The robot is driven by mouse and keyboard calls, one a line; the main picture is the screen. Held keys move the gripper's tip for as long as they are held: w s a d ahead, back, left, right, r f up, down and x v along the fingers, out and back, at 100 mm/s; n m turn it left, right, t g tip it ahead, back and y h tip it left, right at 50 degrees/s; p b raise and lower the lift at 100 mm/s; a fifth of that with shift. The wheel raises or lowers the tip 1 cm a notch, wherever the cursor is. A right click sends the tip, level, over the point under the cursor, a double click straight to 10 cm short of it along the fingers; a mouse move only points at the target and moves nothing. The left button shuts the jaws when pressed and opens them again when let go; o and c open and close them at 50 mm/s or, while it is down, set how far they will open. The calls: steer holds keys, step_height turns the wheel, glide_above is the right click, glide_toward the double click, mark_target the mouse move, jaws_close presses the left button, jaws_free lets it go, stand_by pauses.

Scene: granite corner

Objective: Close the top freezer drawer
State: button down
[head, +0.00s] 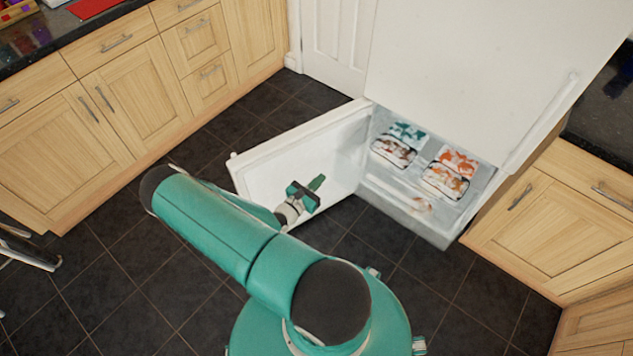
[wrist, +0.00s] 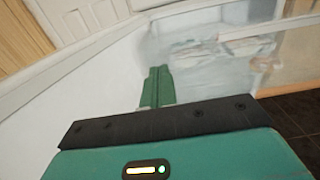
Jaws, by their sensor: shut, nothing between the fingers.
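The top freezer drawer (head: 408,208) is a pale, translucent bin that sticks out below the white upper door. Food packs with teal, orange and red colours lie in it. In the wrist view the drawer (wrist: 200,75) is blurred, ahead of my fingers. My gripper (head: 318,182) is shut and empty. It is left of the drawer, apart from it, over the inner face of the open freezer door (head: 262,172). In the wrist view the green fingers (wrist: 157,84) are together. Any lower drawers are hidden.
The freezer door stands swung open to the left, close to my gripper. The white upper door (head: 470,70) overhangs the back of the drawer. Wooden cabinets (head: 130,85) line the left, and another cabinet (head: 555,220) stands at right. Dark floor tiles (head: 440,290) in front are clear.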

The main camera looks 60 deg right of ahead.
mark_target(342, 156)
steer(key=d, duration=0.6)
steer(key=s+d, duration=0.1)
steer(key=d, duration=0.3)
steer(key=shift+d, duration=0.1)
